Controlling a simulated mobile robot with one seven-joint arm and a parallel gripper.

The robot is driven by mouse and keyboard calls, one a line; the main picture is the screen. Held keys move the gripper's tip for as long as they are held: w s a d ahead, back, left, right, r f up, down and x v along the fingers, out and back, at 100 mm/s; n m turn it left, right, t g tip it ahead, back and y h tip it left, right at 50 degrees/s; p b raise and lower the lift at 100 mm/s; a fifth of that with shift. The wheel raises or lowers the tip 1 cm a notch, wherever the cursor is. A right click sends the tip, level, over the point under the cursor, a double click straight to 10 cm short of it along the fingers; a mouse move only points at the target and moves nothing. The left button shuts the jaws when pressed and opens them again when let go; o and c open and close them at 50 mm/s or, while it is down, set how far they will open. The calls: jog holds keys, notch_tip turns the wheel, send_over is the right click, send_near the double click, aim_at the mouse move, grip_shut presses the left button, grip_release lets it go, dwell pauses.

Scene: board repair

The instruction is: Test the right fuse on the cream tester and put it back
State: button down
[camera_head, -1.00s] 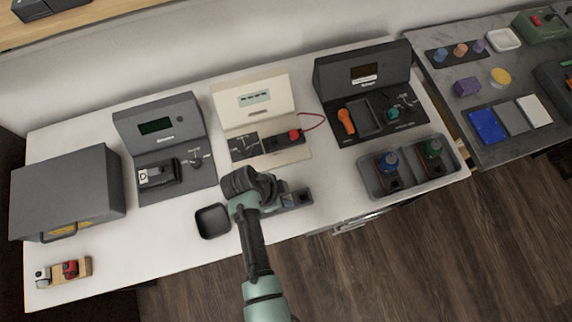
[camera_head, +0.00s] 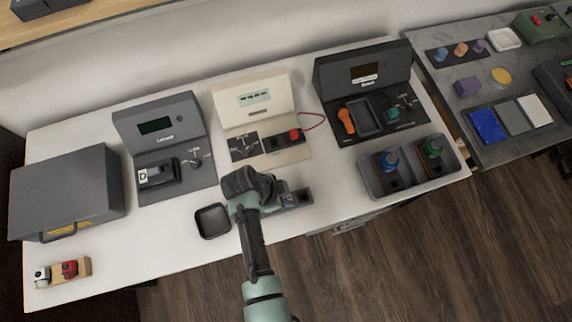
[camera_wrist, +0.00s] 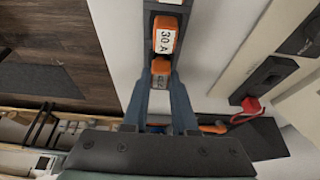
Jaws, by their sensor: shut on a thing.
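The cream tester (camera_head: 250,101) stands at the back middle of the white bench, with a dark test block (camera_head: 275,143) and a red plug (camera_head: 295,135) on a red lead. In the wrist view the block (camera_wrist: 271,76) and red plug (camera_wrist: 252,105) are at the right. In the head view my gripper (camera_head: 250,186) is in front of the tester and hides the fuse. A dark fuse holder (camera_head: 302,196) is partly hidden just right of my gripper; its slots cannot be made out.
A small black tray (camera_head: 212,221) lies left of my gripper. Grey (camera_head: 155,120) and black (camera_head: 362,68) testers flank the cream one. A grey bin (camera_head: 376,191) with blue- and green-topped parts is at the right. A red-and-white part block (camera_head: 84,267) is at the front left.

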jog(key=shift+f+b, duration=0.4)
jog(key=shift+f, duration=0.1)
dwell(0.3)
jog(key=shift+c, duration=1.8)
grip_release()
jog(key=shift+r, duration=0.15)
jog(key=shift+r+p, duration=1.4)
jog(key=shift+r, duration=0.2)
jog(key=shift+r+p, duration=2.7)
jog(key=shift+r, duration=0.1)
